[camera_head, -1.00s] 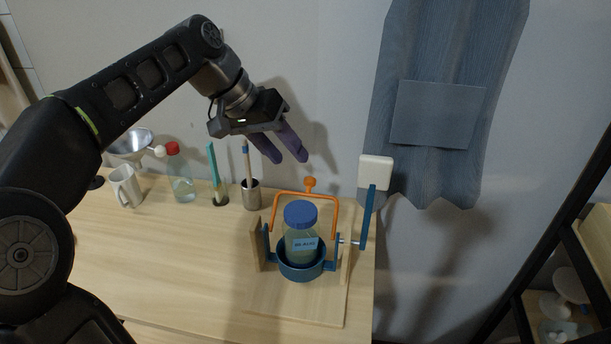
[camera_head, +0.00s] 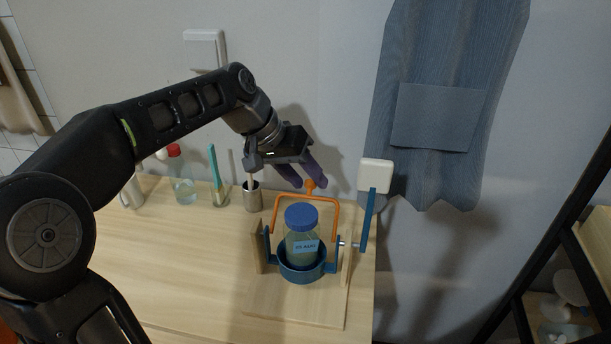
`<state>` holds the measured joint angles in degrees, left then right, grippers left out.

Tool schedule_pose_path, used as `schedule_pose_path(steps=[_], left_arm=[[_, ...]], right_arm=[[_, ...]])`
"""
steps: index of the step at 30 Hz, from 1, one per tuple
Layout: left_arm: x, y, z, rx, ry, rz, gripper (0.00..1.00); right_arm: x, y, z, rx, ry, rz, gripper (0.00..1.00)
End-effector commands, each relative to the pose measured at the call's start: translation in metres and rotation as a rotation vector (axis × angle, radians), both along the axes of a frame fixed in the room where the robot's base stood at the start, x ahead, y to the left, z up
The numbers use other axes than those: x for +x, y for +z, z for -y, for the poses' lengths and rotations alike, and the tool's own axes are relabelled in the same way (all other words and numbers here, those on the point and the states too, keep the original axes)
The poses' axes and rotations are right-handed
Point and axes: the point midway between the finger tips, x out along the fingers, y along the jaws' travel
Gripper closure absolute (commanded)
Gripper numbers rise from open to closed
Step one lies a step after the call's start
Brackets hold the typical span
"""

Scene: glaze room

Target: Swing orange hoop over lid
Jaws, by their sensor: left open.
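The orange hoop (camera_head: 336,218) stands up behind the jar, with an orange knob (camera_head: 311,186) at its top. The blue lid (camera_head: 301,216) closes a labelled jar (camera_head: 303,246), which sits in a blue ring holder (camera_head: 300,274) on a wooden stand (camera_head: 293,304). My left gripper (camera_head: 305,180) is open, its purple fingers reaching down at the knob. I cannot tell whether the fingers touch the knob or are behind it. My right gripper is not in view.
A blue crank arm (camera_head: 369,220) with a white block (camera_head: 376,175) rises right of the stand. A metal cup (camera_head: 252,196), a glass with a teal stick (camera_head: 216,173) and a red-capped bottle (camera_head: 183,182) stand along the wall. The table's left front is clear.

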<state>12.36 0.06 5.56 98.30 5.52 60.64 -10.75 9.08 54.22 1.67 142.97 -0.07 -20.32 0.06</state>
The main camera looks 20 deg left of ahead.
Motion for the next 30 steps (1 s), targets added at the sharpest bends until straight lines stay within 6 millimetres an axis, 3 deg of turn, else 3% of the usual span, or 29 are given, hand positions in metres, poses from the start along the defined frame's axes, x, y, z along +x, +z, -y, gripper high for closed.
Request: schedule_pose_path(steps=[4, 20, 30], left_arm=[[-0.0001, 0.0002, -0.0001, 0.000, 0.000, 0.000, 0.57], [-0.0001, 0.0006, -0.0005, 0.000, 0.000, 0.001, 1.00], [-0.0001, 0.0006, -0.0007, 0.001, 0.001, 0.001, 1.00]], right_arm=[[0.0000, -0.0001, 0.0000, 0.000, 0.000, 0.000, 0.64], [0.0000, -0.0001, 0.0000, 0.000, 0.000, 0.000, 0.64], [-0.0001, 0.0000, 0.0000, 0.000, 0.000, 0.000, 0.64]])
